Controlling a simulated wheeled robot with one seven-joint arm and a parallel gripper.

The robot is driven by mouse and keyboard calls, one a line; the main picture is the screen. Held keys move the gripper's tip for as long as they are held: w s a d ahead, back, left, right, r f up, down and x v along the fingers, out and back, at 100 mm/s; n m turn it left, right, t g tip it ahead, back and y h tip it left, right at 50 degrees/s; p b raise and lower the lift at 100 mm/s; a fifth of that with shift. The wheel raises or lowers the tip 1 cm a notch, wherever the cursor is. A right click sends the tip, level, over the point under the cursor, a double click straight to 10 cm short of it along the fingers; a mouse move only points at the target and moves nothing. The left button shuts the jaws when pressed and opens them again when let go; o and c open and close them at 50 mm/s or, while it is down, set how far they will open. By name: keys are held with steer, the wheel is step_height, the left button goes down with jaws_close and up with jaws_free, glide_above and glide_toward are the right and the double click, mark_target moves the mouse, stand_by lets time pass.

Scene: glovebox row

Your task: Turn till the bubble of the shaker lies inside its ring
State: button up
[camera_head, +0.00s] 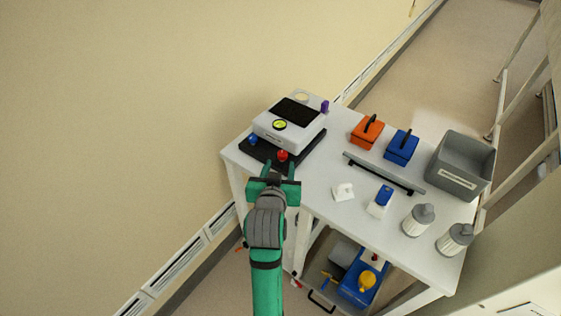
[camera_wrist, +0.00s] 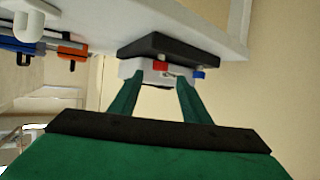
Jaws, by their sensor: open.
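The shaker (camera_head: 286,126) is a white box on a black base at the left end of the white table. A round yellow-green bubble level (camera_head: 280,125) sits on its top; it is too small to tell where the bubble lies against its ring. A red knob (camera_head: 283,155) and a blue knob (camera_head: 252,139) are at the front corners of the base. My green gripper (camera_head: 280,172) is open and empty just in front of the red knob. In the wrist view, which is upside down, the red knob (camera_wrist: 160,66) appears beyond the fingertips, with the blue knob (camera_wrist: 198,74) to its right.
A blue tray (camera_head: 362,283) is below. A wall is behind the shaker.

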steer(key=v, duration=0.4)
steer(key=shift+s+r, duration=0.2)
steer(key=shift+s, duration=0.15)
stand_by(0.5)
steer(key=s+d+f+n+t+y, duration=0.1)
steer(key=s+d+f+n, duration=0.2)
steer(key=s+f, duration=1.2)
steer(key=s+a+m+t, duration=0.1)
steer(key=s+a, duration=0.1)
steer(key=s, duration=1.9)
steer(key=shift+s+r+m, duration=0.4)
